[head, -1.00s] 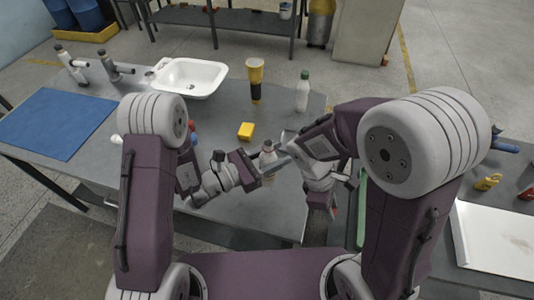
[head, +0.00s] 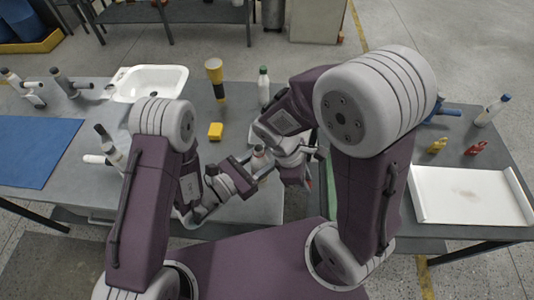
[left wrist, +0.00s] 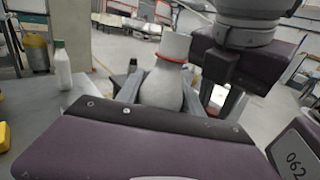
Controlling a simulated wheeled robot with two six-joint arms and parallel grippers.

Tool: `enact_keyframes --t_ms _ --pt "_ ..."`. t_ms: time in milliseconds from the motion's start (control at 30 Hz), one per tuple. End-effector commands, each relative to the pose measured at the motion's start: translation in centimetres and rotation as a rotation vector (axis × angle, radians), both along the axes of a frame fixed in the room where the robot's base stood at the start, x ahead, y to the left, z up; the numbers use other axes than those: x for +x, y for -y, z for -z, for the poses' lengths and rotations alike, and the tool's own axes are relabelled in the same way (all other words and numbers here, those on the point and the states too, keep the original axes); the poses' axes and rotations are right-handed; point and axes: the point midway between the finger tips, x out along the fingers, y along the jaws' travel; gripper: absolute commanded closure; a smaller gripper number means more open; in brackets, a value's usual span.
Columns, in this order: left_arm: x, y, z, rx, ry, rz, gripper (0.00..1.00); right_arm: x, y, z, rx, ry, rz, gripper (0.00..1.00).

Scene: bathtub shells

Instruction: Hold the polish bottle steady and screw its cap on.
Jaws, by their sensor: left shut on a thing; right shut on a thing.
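The polish bottle (left wrist: 163,86) is pale grey, with a red ring at its neck and a whitish cap (left wrist: 174,46) on top. It looks roughly upright in the left wrist view; in the head view the bottle (head: 258,160) shows small between my grippers. My left gripper (head: 250,168) is shut on the bottle's body, one finger on each side. My right gripper (head: 272,163) comes in from the right at the cap and is shut on it. Its fingertips are partly hidden, and I cannot tell how far the cap is threaded.
A yellow block (head: 215,131), a yellow-black flashlight (head: 215,78) and a green-capped bottle (head: 264,85) stand beyond my grippers. A white basin (head: 150,84) and blue mat (head: 35,150) lie left. A white tray (head: 470,196) is on the right table.

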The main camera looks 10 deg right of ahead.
Motion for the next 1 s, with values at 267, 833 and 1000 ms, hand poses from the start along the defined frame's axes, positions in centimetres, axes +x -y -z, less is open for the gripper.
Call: enact_keyframes --t_ms 267,833,1000 --pt "0.0 0.0 0.0 -0.001 0.000 0.000 1.00 0.0 0.0 0.0 0.000 0.000 0.000 1.00" --pt "4.5 -9.1 3.7 0.000 -0.005 -0.184 1.00 3.1 -0.3 0.8 0.001 0.018 0.346 1.00" --pt "5.7 -17.5 6.3 -0.003 -0.005 -0.346 1.00 6.1 -0.3 1.9 0.000 0.022 0.678 1.00"
